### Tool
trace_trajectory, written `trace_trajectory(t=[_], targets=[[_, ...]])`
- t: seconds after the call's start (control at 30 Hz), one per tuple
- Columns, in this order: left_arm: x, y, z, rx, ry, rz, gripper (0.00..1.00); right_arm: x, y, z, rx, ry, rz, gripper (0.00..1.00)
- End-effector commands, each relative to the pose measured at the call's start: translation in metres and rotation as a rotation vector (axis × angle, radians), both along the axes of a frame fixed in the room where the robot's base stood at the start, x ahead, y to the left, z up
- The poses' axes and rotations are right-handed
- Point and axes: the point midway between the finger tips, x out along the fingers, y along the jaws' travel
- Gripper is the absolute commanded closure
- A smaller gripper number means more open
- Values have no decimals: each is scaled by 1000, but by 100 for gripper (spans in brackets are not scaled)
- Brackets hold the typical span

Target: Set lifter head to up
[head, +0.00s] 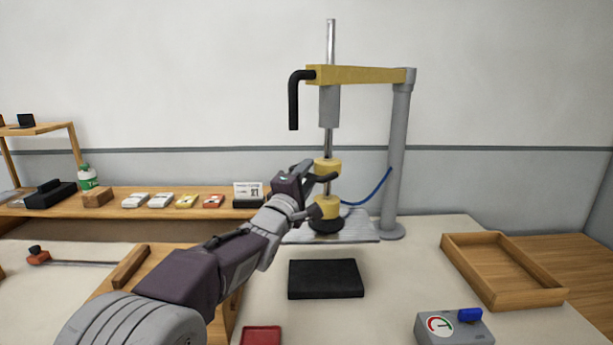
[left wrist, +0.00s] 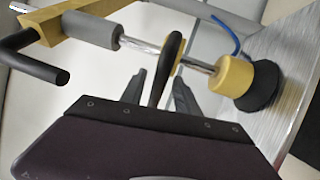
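The lifter stands at the back, with a yellow arm (head: 360,75) on a grey post (head: 398,150) and a vertical steel rod (head: 329,142). Its yellow lifter head (head: 327,206) with a black foot (head: 327,226) is low, at the metal plate (head: 358,230). The head also shows in the left wrist view (left wrist: 236,75). A yellow collar (head: 327,166) sits on the rod above it. My left gripper (head: 325,195) is in front of the rod, its fingers apart. In the left wrist view, a black handle (left wrist: 168,60) reaches between the fingers (left wrist: 160,92), with gaps visible. My right gripper is out of view.
A black bent bar (head: 294,100) hangs from the arm's left end. A blue hose (head: 375,190) runs by the post. A black pad (head: 325,279), wooden tray (head: 500,268), gauge box (head: 452,328) and red tray (head: 261,335) lie nearer. Small items line the back shelf (head: 105,211).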

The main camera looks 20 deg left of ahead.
Motion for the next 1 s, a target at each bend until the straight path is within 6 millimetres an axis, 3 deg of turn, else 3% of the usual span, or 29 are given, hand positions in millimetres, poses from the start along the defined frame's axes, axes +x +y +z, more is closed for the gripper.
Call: trace_trajectory(t=[0.33,0.73,1.0], targets=[[-4,1,-1,-1,1,1,62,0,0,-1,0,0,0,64],[-74,9,-13,0,0,2,62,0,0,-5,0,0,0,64],[-89,10,-16,-1,0,1,62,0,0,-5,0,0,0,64]])
